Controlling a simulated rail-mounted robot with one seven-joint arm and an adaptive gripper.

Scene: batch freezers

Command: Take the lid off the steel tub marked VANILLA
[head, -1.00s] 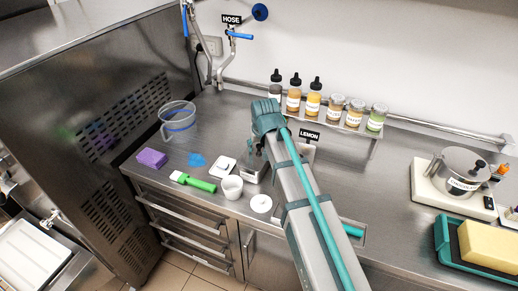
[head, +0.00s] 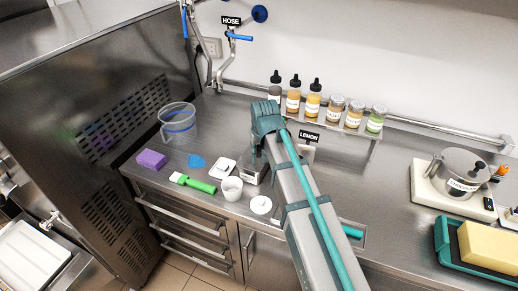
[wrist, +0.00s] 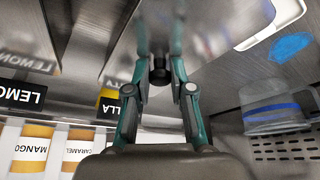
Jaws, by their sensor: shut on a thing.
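My gripper (wrist: 160,65) is shut on a black knob (wrist: 160,74), seen between its fingers in the wrist view. The knob appears to belong to the steel lid. The lid's edge is hard to tell from the shiny steel around it. A yellow tag ending in "LLA" (wrist: 109,107) shows upside down beside my gripper. In the head view, part of a steel tub (head: 252,176) shows below my gripper (head: 256,150); my arm hides the rest. I cannot tell whether the lid is seated or raised.
A LEMON sign (head: 309,136) stands right of my arm, with bottles and jars (head: 336,104) on a rack behind. A pot (head: 463,170) stands far right.

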